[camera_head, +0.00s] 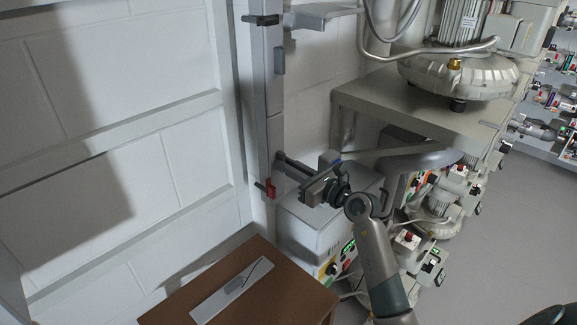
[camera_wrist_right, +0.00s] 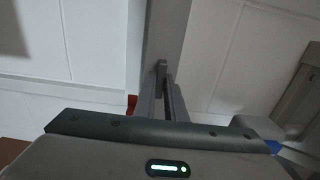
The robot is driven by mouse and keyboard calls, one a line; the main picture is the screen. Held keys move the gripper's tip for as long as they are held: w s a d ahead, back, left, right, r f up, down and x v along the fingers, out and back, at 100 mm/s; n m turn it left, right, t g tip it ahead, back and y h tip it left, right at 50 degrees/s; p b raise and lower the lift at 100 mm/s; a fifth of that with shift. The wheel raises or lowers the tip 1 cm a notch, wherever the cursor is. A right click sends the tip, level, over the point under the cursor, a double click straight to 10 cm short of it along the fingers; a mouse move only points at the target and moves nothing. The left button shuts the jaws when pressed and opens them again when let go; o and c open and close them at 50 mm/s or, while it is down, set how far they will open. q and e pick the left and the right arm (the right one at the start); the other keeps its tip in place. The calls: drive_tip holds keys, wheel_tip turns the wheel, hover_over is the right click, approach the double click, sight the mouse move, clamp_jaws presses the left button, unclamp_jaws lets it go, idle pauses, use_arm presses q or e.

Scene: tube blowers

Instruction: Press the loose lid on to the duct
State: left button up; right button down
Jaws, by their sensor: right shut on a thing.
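The duct (camera_head: 261,130) is a tall grey vertical channel on the white wall, left of the machine bench. Its lid (camera_head: 275,95) appears as the grey front strip along it; a seam crosses the strip just above my gripper. My right gripper (camera_head: 282,162) reaches in from the right, its fingers at the duct's front face. It is shut, apparently on the lid; the fingertips hide the contact. In the right wrist view the fingers (camera_wrist_right: 164,85) point up at the grey strip (camera_wrist_right: 168,30), close together. Whether the lid is seated there I cannot tell. My left gripper is out of view.
A red clip (camera_head: 266,188) sits on the duct below the gripper, a black one (camera_head: 262,20) near the top. A grey control box (camera_head: 325,225) and a blower bench (camera_head: 415,110) stand close on the right. A brown table (camera_head: 285,295) is below.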

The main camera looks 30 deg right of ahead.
drive_tip(key=c, duration=1.7)
unclamp_jaws()
drive_tip(key=shift+c, duration=0.2)
